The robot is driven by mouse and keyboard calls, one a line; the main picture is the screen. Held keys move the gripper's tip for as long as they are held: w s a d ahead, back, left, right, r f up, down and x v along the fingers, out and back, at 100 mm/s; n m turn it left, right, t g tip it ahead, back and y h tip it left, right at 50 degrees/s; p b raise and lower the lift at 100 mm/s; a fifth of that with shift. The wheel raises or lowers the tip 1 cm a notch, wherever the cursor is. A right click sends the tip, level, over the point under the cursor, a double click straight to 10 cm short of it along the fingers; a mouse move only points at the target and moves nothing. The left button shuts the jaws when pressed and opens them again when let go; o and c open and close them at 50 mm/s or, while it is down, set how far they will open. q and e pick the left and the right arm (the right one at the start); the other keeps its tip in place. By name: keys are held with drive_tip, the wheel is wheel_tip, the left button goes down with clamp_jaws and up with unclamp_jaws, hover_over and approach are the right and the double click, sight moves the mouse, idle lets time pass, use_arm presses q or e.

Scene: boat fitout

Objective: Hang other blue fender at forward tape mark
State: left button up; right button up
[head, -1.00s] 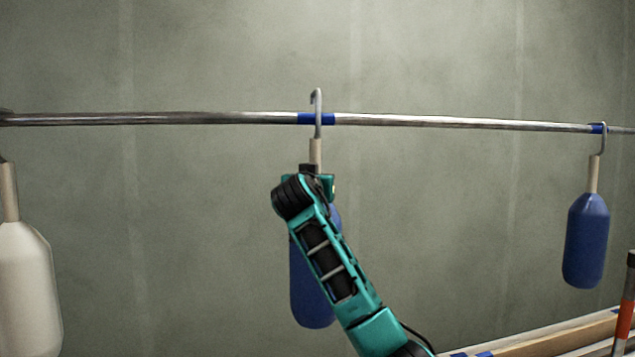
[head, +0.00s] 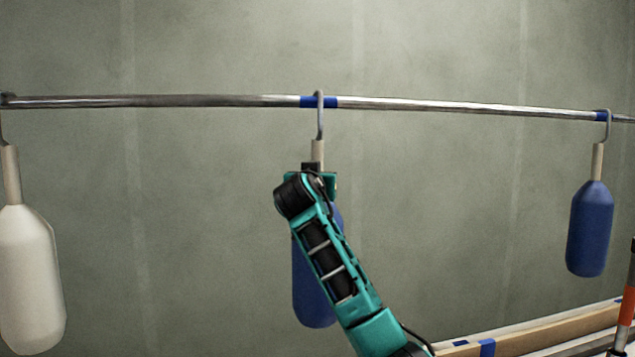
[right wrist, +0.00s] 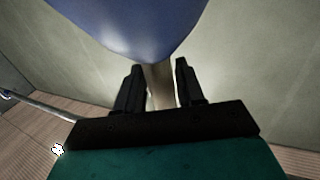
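A blue fender (head: 312,290) hangs upright at the middle blue tape mark (head: 329,102) on the rail. Its grey hook (head: 320,120) is over the rail at the tape, its top about level with the rail. My right gripper (head: 313,172) is at the fender's tan neck, and my forearm covers part of the blue body. In the right wrist view the fingers (right wrist: 158,85) stand on both sides of the neck and look closed on it, with the blue body (right wrist: 140,22) above. Another blue fender (head: 590,230) hangs at the right tape mark (head: 602,116). My left gripper is out of view.
The metal rail (head: 180,101) runs across the view before a grey-green wall. A white fender (head: 30,275) hangs at the far left. Wooden planks with blue tape (head: 550,332) lie at lower right, near an orange and black post (head: 627,305). The rail between fenders is clear.

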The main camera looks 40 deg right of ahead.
drive_tip(key=o, duration=0.4)
drive_tip(key=shift+f, duration=0.2)
drive_tip(key=v, duration=1.3)
drive_tip(key=shift+b, duration=0.4)
